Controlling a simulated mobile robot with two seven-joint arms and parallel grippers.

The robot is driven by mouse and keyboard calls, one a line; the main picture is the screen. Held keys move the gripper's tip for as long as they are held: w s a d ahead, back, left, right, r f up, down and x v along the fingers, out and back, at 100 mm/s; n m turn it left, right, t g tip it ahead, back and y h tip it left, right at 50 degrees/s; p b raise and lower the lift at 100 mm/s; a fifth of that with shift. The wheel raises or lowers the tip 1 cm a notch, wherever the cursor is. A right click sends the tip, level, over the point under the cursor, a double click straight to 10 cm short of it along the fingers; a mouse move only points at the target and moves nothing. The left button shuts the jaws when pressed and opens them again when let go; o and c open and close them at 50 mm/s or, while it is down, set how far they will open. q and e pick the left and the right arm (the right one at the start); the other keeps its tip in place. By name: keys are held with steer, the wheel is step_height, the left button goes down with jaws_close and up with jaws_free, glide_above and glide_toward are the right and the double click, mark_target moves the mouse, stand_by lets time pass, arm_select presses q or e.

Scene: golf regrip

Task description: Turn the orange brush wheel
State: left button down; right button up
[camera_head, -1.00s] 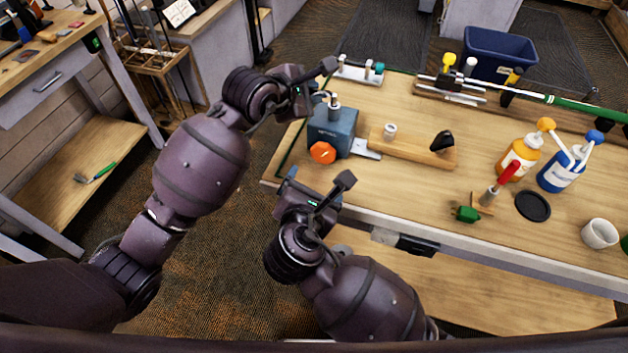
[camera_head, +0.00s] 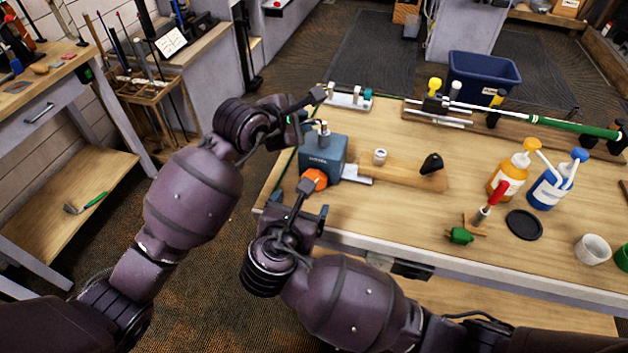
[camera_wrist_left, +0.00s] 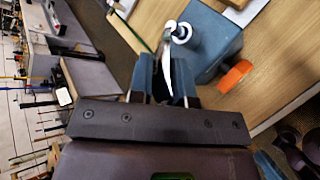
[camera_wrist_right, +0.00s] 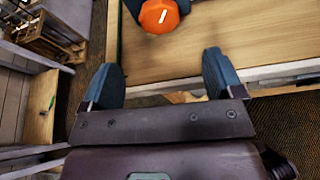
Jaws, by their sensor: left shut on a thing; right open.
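The orange brush wheel (camera_head: 315,179) is on the front of a blue box-shaped device (camera_head: 323,155) at the bench's left end. In the right wrist view the wheel (camera_wrist_right: 160,15) has a white mark and lies beyond my right fingertips. My right gripper (camera_wrist_right: 162,74) is open and empty, just short of the wheel. In the head view, part of it covers the wheel's lower edge. My left gripper (camera_wrist_left: 163,72) is shut on a thin silver lever (camera_wrist_left: 167,62) beside the metal post on top of the device. The lever's far end is hidden between the fingers.
A wooden board (camera_head: 400,172) with a black piece (camera_head: 431,163) lies right of the device. Glue bottles (camera_head: 512,171), a red-handled tool (camera_head: 497,192) and a black disc (camera_head: 524,225) stand further right. A golf club (camera_head: 560,125) lies along the back. The bench's front edge is near my right gripper.

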steer(key=x, duration=1.1)
steer(key=shift+w+f, duration=0.15)
steer(key=shift+w, duration=0.1)
steer(key=c, duration=0.9)
steer(key=shift+m+y, duration=0.4)
steer(key=shift+m, duration=0.2)
steer(key=o, duration=0.9)
steer(key=shift+s, duration=0.1)
steer(key=v, duration=1.2)
